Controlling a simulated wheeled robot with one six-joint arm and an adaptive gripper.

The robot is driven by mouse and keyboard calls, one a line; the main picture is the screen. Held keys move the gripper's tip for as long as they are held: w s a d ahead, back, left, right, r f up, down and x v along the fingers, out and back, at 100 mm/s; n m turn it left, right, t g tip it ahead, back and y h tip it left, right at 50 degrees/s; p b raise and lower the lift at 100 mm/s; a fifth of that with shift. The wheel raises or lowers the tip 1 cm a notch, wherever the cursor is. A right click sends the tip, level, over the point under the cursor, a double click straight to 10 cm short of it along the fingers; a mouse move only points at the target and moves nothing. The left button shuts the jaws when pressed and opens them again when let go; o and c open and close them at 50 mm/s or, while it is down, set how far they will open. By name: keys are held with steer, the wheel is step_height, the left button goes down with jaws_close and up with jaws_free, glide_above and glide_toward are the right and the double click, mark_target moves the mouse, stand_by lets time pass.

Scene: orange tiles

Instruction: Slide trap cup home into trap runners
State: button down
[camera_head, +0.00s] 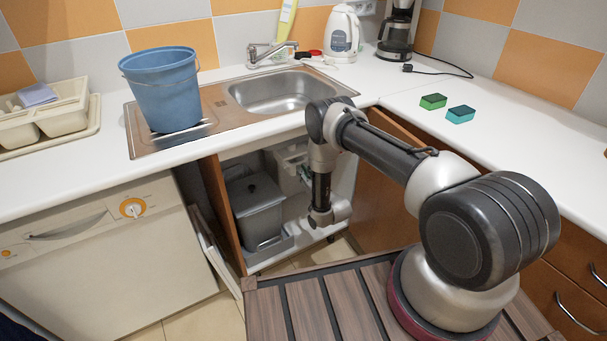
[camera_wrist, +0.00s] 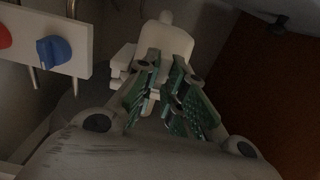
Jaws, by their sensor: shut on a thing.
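In the wrist view my gripper (camera_wrist: 168,76), with green pads, is shut on a pale white piece, which I take to be the trap cup (camera_wrist: 167,38). The cup has a rounded body with a small knob at its far end. A stepped white part (camera_wrist: 122,68) beside it on the left may belong to the trap runners; I cannot tell whether the cup touches it. In the head view my arm reaches into the open cabinet under the sink, and white trap parts (camera_head: 291,157) show behind it. My own arm mostly hides the gripper and cup there.
A grey lidded bin (camera_head: 257,210) stands left of my arm in the cabinet. Open orange-brown doors flank the opening. A white panel (camera_wrist: 18,45) with a red knob (camera_wrist: 3,37) and a blue knob (camera_wrist: 55,51) is on the left. A blue bucket (camera_head: 163,92) stands on the drainboard.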

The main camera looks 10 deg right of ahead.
steer(key=c, duration=1.4)
jaws_free()
